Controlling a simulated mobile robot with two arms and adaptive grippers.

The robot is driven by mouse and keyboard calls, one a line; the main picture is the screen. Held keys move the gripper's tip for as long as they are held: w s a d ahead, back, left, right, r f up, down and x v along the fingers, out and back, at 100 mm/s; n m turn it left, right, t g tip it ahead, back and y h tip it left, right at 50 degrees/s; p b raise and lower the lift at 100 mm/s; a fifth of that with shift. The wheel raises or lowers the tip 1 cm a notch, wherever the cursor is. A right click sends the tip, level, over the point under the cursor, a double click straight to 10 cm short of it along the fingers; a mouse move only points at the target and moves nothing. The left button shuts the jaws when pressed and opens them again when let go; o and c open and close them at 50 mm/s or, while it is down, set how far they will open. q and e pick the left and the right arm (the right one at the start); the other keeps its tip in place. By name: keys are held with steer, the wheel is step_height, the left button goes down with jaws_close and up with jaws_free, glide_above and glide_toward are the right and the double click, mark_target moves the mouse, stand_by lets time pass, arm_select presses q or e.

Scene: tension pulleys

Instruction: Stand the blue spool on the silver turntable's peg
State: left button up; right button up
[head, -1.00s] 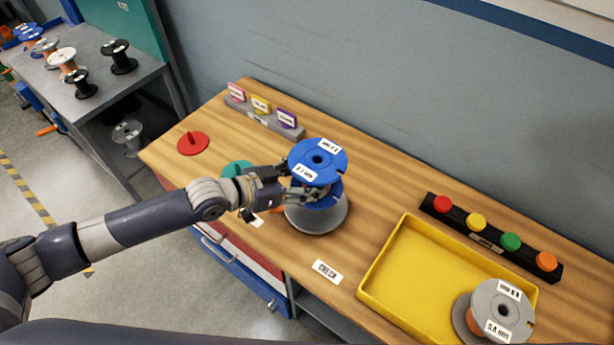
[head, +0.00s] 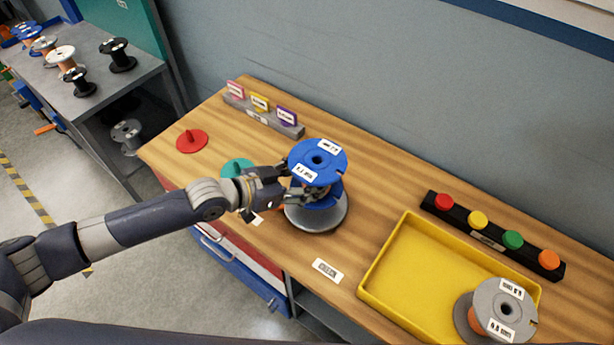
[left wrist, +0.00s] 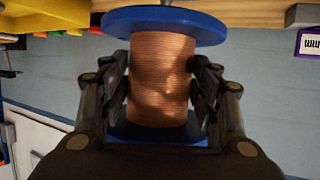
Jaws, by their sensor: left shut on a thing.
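The blue spool (head: 318,163) is upright, with white labels on its top flange. In the left wrist view the spool's copper-coloured winding (left wrist: 161,78) sits between the two fingers. My left gripper (head: 303,193) is shut on the spool at its middle, coming in from the left. The silver turntable (head: 318,216) is a round grey disc directly below the spool. The spool hides the turntable's centre and peg in the head view, so I cannot tell whether the spool touches it. My right gripper is not in view.
A red disc with a peg (head: 192,141) and a teal disc (head: 237,169) lie to the left. A yellow tray (head: 372,290) holds a grey spool (head: 504,309) at the right. A black strip of coloured buttons (head: 491,236) and a card holder (head: 262,117) stand behind.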

arm_select(q)
steer(key=shift+f+b, duration=0.75)
steer(key=shift+f, duration=0.05)
steer(key=shift+f, duration=0.15)
stand_by(0.5)
steer(key=shift+f+b, duration=1.35)
steer(key=shift+f, duration=0.05)
steer(key=shift+f, duration=0.1)
steer(key=shift+f+b, duration=0.7)
steer(key=shift+f, duration=0.1)
steer(key=shift+s+f, duration=0.2)
steer(key=shift+f, duration=0.15)
stand_by(0.4)
steer(key=o, duration=1.7)
steer(key=shift+c, duration=0.2)
steer(key=shift+w+r, duration=0.1)
